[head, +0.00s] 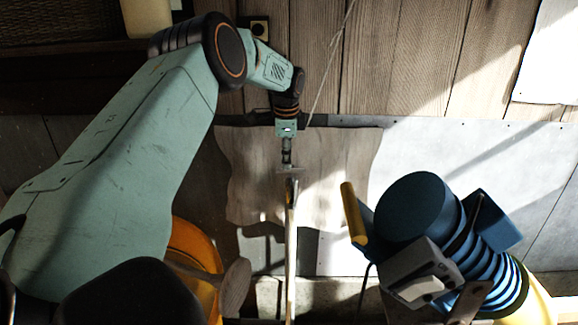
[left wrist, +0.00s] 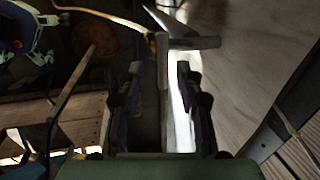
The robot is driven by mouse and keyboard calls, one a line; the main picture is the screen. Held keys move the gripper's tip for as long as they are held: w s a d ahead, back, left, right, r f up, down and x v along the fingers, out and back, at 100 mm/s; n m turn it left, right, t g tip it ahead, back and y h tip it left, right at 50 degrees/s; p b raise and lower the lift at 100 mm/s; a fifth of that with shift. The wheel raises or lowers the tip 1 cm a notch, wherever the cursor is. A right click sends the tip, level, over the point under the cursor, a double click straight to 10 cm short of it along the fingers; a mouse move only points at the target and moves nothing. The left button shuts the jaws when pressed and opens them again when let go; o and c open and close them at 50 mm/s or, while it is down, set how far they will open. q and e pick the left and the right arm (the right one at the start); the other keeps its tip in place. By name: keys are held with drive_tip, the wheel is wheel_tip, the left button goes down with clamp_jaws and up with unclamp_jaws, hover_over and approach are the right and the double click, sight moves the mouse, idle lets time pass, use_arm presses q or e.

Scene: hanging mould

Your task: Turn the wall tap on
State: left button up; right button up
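My left gripper (head: 288,163) hangs at the end of the mint-green arm near the middle of the head view, small and seen nearly edge-on. In the left wrist view its two dark fingers (left wrist: 158,70) stand apart. A grey upright bar with a crosswise grey lever (left wrist: 196,43) shows between and beyond the fingertips; it looks like the wall tap. Contact with the fingers cannot be told. In the head view a short grey crosspiece (head: 290,171) shows at the gripper's tip. I cannot make out the tap's spout or handle position.
An orange container (head: 195,255) is partly hidden behind my left arm. A thin cream hose or rod (head: 291,245) runs down below the gripper. Pale sheeting (head: 470,155) covers the right.

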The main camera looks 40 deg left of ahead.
sight(288, 171)
use_arm(q)
drive_tip(key=f, duration=0.1)
drive_tip(key=w+f, duration=0.1)
drive_tip(key=f, duration=0.2)
drive_tip(key=shift+w+a+f, duration=0.1)
drive_tip(key=shift+w+a, duration=0.1)
drive_tip(key=shift+a, duration=0.05)
drive_tip(key=shift+f, duration=0.15)
drive_tip(key=shift+s+d, duration=0.1)
drive_tip(key=shift+s, duration=0.15)
drive_tip(key=shift+w+f, duration=0.2)
drive_tip(key=shift+w, duration=0.05)
drive_tip(key=shift+c, duration=1.3)
drive_tip(key=shift+r, duration=0.1)
drive_tip(key=c, duration=0.3)
clamp_jaws()
